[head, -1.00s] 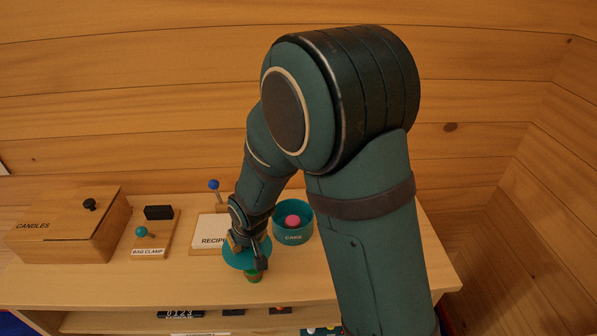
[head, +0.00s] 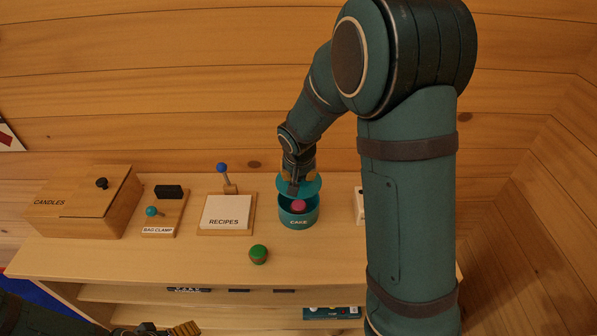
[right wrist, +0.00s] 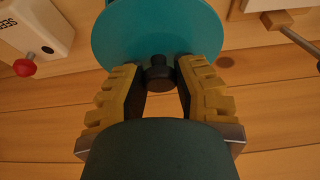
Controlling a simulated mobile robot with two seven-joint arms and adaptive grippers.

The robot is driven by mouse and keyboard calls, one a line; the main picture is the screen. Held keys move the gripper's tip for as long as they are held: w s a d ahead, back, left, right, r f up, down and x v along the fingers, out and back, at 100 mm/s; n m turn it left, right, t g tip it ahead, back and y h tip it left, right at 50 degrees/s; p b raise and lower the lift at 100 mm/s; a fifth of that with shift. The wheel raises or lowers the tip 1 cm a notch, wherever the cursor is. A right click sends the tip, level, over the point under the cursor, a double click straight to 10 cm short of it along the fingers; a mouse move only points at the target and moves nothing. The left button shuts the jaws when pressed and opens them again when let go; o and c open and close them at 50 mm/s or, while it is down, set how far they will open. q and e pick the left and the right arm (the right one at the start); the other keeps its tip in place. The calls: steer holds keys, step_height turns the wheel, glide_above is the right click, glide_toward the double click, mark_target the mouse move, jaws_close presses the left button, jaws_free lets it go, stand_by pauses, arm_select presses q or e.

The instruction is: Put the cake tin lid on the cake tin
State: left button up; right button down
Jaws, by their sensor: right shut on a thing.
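The teal cake tin lid (head: 311,186) hangs from my right gripper (head: 297,184), which is shut on its dark knob. The right wrist view shows the lid (right wrist: 190,35) as a disc beyond the fingers, with the knob (right wrist: 159,72) between the tips of the gripper (right wrist: 160,78). The teal cake tin (head: 299,221), labelled CAKE, stands open on the table with a pink ball (head: 298,206) inside. The lid is over the tin's back part, apart from its front rim. My left gripper (head: 178,331) shows only partly at the bottom edge; its jaws are unclear.
A green and brown knob-like object (head: 259,254) stands in front of the tin. Left of the tin are a RECIPES board (head: 226,213), a BAG CLAMP stand (head: 158,222) and a CANDLES box (head: 80,215). A white block (head: 359,205) is partly hidden by my right arm.

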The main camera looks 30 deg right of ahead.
mark_target(299, 182)
step_height(299, 182, down, 4)
steer(key=b, duration=0.3)
steer(key=shift+f, duration=0.1)
steer(key=shift+f+b, duration=0.45)
steer(key=shift+f, duration=0.15)
steer(key=shift+f+b, duration=0.3)
steer(key=shift+f, duration=0.2)
stand_by(1.5)
steer(key=c, duration=0.7)
jaws_free()
steer(key=shift+c, duration=0.2)
steer(key=shift+r, duration=0.1)
steer(key=v, duration=1.2)
